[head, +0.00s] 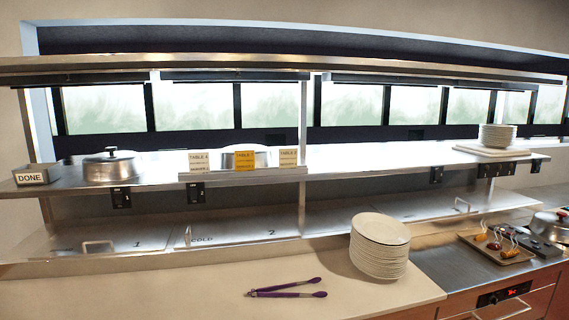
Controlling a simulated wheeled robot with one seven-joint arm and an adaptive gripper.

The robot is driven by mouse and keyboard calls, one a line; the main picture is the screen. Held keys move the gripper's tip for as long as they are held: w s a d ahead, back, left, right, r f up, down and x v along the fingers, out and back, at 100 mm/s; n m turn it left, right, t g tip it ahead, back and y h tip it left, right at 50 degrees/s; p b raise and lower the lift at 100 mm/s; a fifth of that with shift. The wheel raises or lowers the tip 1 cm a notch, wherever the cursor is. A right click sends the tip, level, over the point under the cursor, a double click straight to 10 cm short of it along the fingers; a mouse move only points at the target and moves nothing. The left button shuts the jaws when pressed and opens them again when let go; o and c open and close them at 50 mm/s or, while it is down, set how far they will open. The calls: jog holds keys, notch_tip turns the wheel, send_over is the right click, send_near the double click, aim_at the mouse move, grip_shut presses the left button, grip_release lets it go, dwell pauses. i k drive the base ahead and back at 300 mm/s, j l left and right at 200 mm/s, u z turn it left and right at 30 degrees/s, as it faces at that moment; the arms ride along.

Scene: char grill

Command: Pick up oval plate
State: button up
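A tall stack of white plates (380,262) stands on the front counter, right of the middle, near the edge of the metal worktop. The top plate of this stack (381,229) looks oval in the picture, but the slanted view does not let me tell its true shape. A second, smaller stack of white plates (497,136) sits on a flat board on the upper shelf at the right. My gripper is not in view, and nothing is seen touching either stack.
Purple tongs (287,290) lie left of the counter stack. A tray with food (496,245) and a metal dome (552,226) are to its right. Another dome (110,166) and order tickets (245,160) are on the shelf (370,160). The counter's left part (120,295) is clear.

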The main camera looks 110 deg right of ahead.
aim_at(381, 229)
jog(key=i+l+z, duration=0.15)
jog(key=z, duration=3.4)
jog(key=i+l+z, duration=0.1)
jog(key=z, duration=0.3)
jog(key=i+l+z, duration=0.1)
jog(key=l+z, duration=0.15)
jog(key=z, duration=0.15)
jog(key=i+l+z, duration=0.15)
jog(key=z, duration=0.25)
jog(key=i+l+z, duration=0.1)
jog(key=z, duration=0.3)
jog(key=i, duration=0.4)
